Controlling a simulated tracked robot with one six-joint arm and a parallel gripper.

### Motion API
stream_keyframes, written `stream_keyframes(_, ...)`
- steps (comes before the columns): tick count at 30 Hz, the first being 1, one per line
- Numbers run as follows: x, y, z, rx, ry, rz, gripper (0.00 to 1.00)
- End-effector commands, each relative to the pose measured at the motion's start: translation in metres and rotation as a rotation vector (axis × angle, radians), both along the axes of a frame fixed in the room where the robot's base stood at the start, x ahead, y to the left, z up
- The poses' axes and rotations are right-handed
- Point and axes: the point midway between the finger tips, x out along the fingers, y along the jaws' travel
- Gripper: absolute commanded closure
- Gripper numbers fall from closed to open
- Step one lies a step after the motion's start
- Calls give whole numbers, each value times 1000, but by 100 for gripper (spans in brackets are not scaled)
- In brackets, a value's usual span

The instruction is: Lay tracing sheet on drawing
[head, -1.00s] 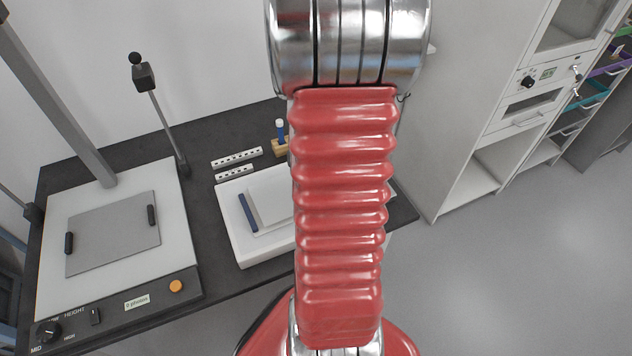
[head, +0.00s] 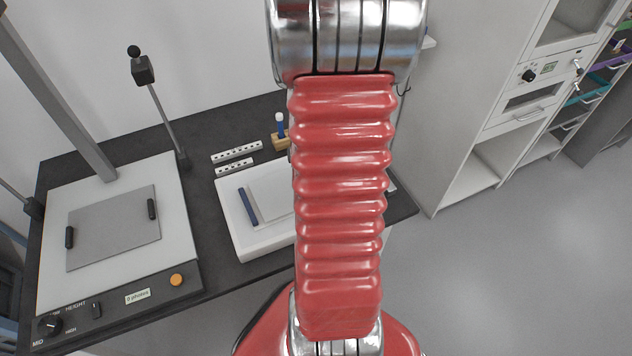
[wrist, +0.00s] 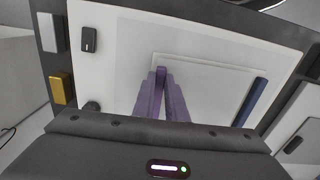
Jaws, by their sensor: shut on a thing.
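A pale, thin sheet (wrist: 215,80) lies on a white board (wrist: 275,40) in the wrist view, with a dark blue bar (wrist: 249,102) along its right side. In the head view the bar (head: 248,206) lies on the left part of the white board (head: 238,235); my arm covers the board's right part. I cannot clearly separate the tracing sheet from the drawing. My gripper's purple fingers (wrist: 161,98) are shut on a narrow purple piece at the sheet's left side in the wrist view. Whether this piece is joined to the sheet cannot be told. The gripper is hidden in the head view.
A copy stand with a grey plate (head: 113,232) and an upright post (head: 60,90) stands at left. A white cabinet (head: 450,110) stands at right.

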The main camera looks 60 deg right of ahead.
Motion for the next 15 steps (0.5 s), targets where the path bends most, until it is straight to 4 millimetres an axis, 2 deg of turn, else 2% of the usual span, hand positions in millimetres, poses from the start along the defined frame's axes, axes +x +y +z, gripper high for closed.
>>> stream_keyframes(15, 0, 0, -4, 0, 1, 0, 100)
